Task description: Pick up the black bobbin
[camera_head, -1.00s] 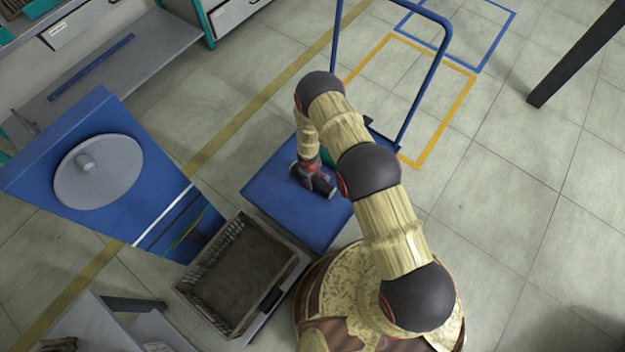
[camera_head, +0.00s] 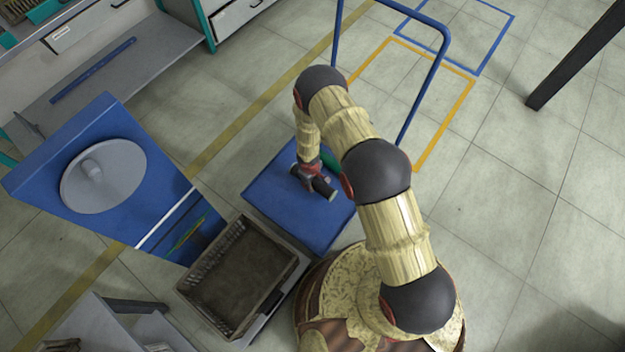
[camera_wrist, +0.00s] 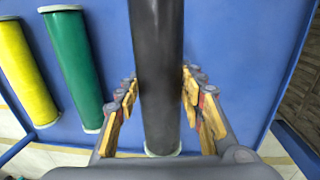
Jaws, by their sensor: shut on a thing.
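The black bobbin (camera_wrist: 158,70) is a long dark cylinder with a pale end rim, between the two fingers of my gripper (camera_wrist: 160,98) in the wrist view. The fingers are shut on it, one along each side. In the head view the black bobbin (camera_head: 324,188) shows at my gripper (camera_head: 309,174), over the blue cart top (camera_head: 285,215). I cannot tell exactly how far it is above the cart top. Part of the bobbin is cut off by the top edge of the wrist view.
A green bobbin (camera_wrist: 75,65) and a yellow bobbin (camera_wrist: 27,75) lie left of the black one in the wrist view. A dark crate (camera_head: 212,318) stands beside the cart. A blue machine with a grey disc (camera_head: 120,180) is at left. The cart has a blue handle (camera_head: 423,92).

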